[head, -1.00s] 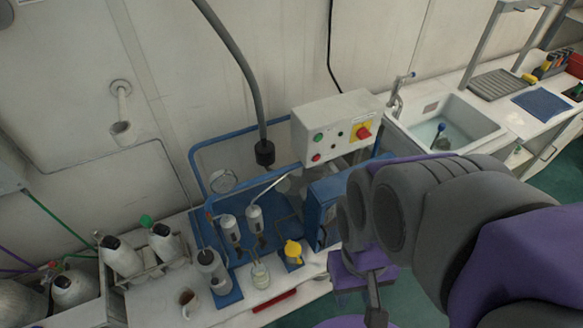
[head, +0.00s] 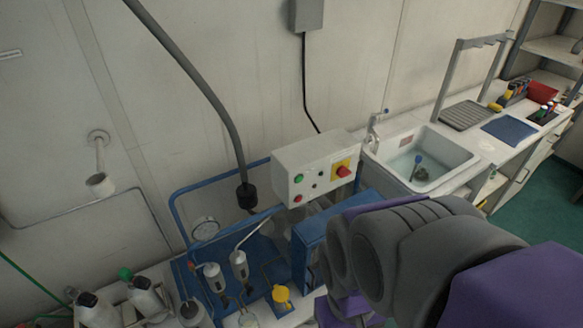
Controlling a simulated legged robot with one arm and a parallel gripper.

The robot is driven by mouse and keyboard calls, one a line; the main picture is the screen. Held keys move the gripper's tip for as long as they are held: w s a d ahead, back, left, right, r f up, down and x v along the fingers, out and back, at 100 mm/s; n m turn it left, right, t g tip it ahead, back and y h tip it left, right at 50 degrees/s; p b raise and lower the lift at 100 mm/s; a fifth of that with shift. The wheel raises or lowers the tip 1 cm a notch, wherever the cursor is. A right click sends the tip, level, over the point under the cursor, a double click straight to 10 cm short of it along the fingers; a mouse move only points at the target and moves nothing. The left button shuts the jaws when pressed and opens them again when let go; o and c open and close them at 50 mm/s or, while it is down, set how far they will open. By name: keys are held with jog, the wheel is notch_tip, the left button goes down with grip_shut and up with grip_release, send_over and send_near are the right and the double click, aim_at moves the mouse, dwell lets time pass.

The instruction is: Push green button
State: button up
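The green button (head: 299,178) is on the left of the front face of a light grey control box (head: 285,189). A red button (head: 298,198) is below it, and a red knob on a yellow plate (head: 342,171) is to the right. Small dark controls lie between them. My grey and purple arm fills the lower right of the head view, in front of and to the right of the box. My gripper's fingertips cannot be made out, so its opening and its distance from the button cannot be told.
The box stands over a blue-framed machine (head: 172,205) with a gauge (head: 205,229) and cylinders. A thick grey hose (head: 215,105) hangs at its left. A sink (head: 450,155) and counter are to the right. Bottles (head: 145,295) stand at lower left.

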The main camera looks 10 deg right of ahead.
grip_shut()
dwell(1.5)
